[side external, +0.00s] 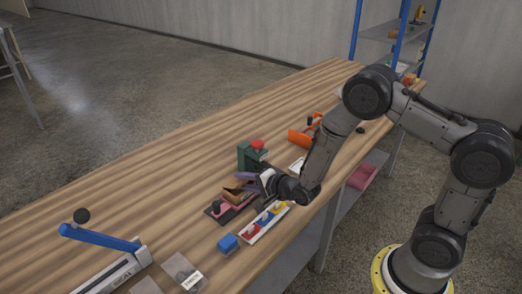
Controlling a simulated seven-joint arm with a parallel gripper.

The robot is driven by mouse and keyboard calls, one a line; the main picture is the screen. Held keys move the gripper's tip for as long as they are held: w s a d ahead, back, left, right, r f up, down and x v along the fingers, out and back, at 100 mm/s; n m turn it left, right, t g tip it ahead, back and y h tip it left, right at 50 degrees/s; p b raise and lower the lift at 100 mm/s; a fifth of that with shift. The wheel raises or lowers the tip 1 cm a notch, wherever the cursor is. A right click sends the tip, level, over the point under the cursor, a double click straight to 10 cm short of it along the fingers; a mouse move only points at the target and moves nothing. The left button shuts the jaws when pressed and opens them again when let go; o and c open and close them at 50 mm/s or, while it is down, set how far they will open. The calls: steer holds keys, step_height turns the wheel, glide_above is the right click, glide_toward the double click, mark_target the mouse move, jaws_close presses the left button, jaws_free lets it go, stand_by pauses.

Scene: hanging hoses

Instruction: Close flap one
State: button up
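No part is clearly marked as flap one. A pink base (226,212) with a dark knob lies on the wooden bench, and a tilted brown flap-like piece (235,194) and a purple piece (243,176) rise at its far end. My gripper (263,181) is low over the bench, just right of these pieces. Its fingers are small, dark and partly hidden, so I cannot tell whether they are open or touch anything. A green block with a red knob (251,155) stands just behind.
A white tray (247,238) with red, blue and yellow pieces and a blue cube (228,243) lie near the front edge. A blue-handled lever device (105,240) stands at the lower left. An orange object (300,138) lies farther back. The bench's left side is clear.

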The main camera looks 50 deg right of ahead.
mark_target(237, 180)
steer(key=shift+w+r+g, duration=0.3)
steer(key=shift+r+g, duration=0.05)
steer(key=shift+g, duration=0.5)
steer(key=shift+w+r+g, duration=0.25)
steer(key=shift+r+g, duration=0.15)
steer(key=shift+g, duration=0.5)
steer(key=shift+w+r+g, duration=0.3)
steer(key=shift+r+g, duration=0.05)
steer(key=shift+g, duration=0.5)
steer(key=shift+w+a+r+g, duration=0.2)
steer(key=shift+w+g, duration=0.2)
steer(key=shift+g, duration=0.4)
steer(key=shift+w+d+r, duration=0.1)
steer(key=shift+d+r+g, duration=0.1)
steer(key=shift+r+g, duration=0.2)
steer(key=shift+g, duration=0.1)
steer(key=s+d+r+t, duration=0.1)
steer(key=s+r, duration=0.4)
steer(key=r, duration=0.4)
steer(key=s+d+r, duration=0.1)
steer(key=s+r, duration=0.3)
steer(key=r, duration=0.6)
steer(key=s+a+r+n+y, duration=0.2)
steer(key=s+a+r+n, duration=0.1)
steer(key=s+r+n, duration=0.2)
steer(key=shift+s+r+y, duration=0.25)
steer(key=shift+s+y, duration=0.05)
steer(key=shift+s, duration=1.05)
